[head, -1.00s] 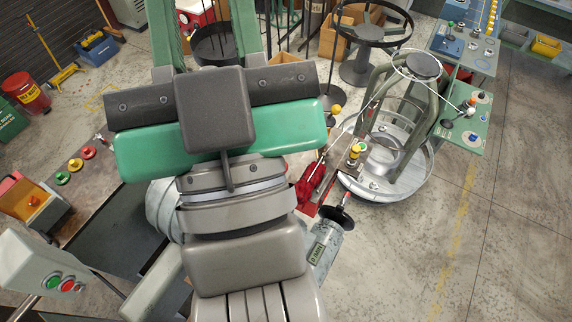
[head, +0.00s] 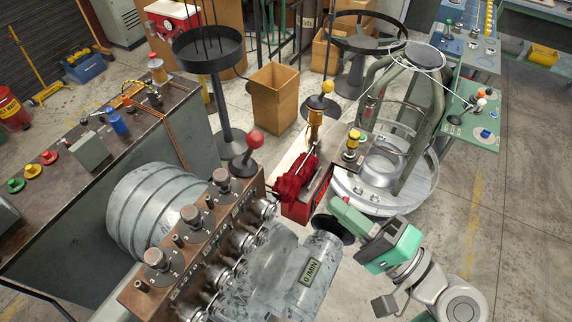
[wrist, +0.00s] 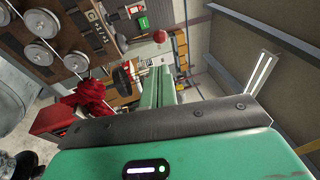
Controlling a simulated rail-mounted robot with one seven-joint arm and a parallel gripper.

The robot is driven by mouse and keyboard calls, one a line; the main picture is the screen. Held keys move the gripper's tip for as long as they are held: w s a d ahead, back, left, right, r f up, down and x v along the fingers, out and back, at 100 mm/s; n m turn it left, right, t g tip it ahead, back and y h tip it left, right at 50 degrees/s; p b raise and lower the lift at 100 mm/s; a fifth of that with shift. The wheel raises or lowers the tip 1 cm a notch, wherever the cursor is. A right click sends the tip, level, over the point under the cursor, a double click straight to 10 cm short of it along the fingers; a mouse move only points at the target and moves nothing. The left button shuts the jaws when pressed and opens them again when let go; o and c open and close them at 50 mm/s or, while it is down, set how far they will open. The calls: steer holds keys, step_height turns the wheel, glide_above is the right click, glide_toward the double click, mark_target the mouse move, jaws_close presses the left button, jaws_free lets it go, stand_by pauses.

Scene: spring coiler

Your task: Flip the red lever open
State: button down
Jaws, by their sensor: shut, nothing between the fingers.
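A lever with a red ball knob (head: 255,138) on a dark stalk stands upright behind the brown control panel in the head view; a red ball (wrist: 158,36) also shows in the wrist view. A red clamp-like part (head: 296,180) sits on a red box (head: 312,205) right of the panel; it also shows in the wrist view (wrist: 85,100). I cannot tell for certain which is the red lever. My green gripper (head: 340,207) is shut and empty, just right of the red box, apart from the ball-knob lever. Its green fingers (wrist: 168,80) point forward in the wrist view.
The brown panel (head: 205,235) with dials and rollers lies left of my gripper. A grey cylinder (head: 315,265) marked D/MIN is just below it. A round grey base (head: 380,195) with a green frame stands behind right. Open floor (head: 515,240) lies to the right.

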mark_target(262, 145)
steer(key=shift+w+a+r, duration=0.1)
steer(key=p+x, duration=0.1)
steer(key=x, duration=1.3)
